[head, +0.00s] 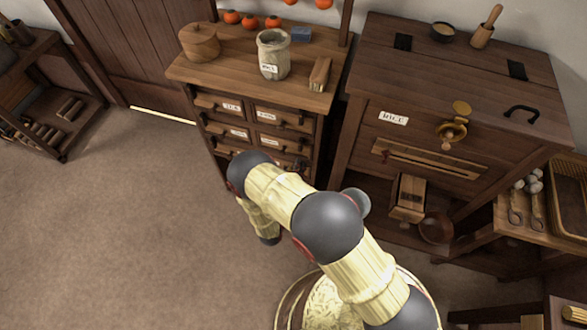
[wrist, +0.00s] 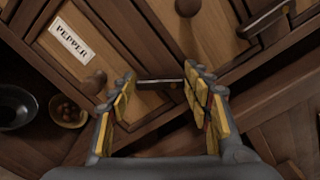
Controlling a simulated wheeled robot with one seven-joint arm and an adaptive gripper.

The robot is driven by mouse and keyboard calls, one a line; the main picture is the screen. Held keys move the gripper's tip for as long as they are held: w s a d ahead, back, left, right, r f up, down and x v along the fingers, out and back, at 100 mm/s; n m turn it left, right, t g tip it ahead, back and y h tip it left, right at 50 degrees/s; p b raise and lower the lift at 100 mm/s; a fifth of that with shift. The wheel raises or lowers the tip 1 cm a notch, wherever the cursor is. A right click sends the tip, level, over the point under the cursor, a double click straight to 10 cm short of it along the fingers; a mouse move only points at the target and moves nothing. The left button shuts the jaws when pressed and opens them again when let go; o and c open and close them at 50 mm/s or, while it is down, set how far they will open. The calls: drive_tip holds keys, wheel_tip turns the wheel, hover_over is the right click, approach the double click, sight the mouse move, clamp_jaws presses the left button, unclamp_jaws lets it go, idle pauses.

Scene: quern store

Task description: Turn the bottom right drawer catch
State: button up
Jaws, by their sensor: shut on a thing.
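In the wrist view, my gripper (wrist: 158,98) has its yellow-padded fingers on either side of a dark bar-shaped catch (wrist: 157,81) and is shut on it. The catch lies crosswise between the fingertips, at the edge of a wooden drawer front (wrist: 122,40) with a white PEPPER label (wrist: 71,41). A round wooden knob (wrist: 95,83) is on that drawer, just left of the left finger. In the head view, the drawer cabinet (head: 262,92) stands beyond my arm. My arm hides part of its bottom right, and the fingers are not clearly visible there.
Another dark catch (wrist: 265,20) is at the upper right of the wrist view. A dark bowl (wrist: 14,107) and a small filled bowl (wrist: 67,111) are at its left. In the head view, a large wooden chest (head: 455,110) stands right of the cabinet. Floor at left is clear.

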drive_tip(key=shift+s+d+f+n, duration=0.1)
drive_tip(key=shift+f+n, duration=0.05)
drive_tip(key=shift+n, duration=1.05)
drive_tip(key=shift+d+f+n, duration=0.1)
drive_tip(key=shift+n, duration=1.1)
drive_tip(key=shift+s+d+f+n, duration=0.1)
drive_tip(key=shift+f+n, duration=0.05)
drive_tip(key=shift+n, duration=1.05)
drive_tip(key=o, duration=1.2)
drive_tip(key=shift+c, duration=0.2)
drive_tip(key=v, duration=1.2)
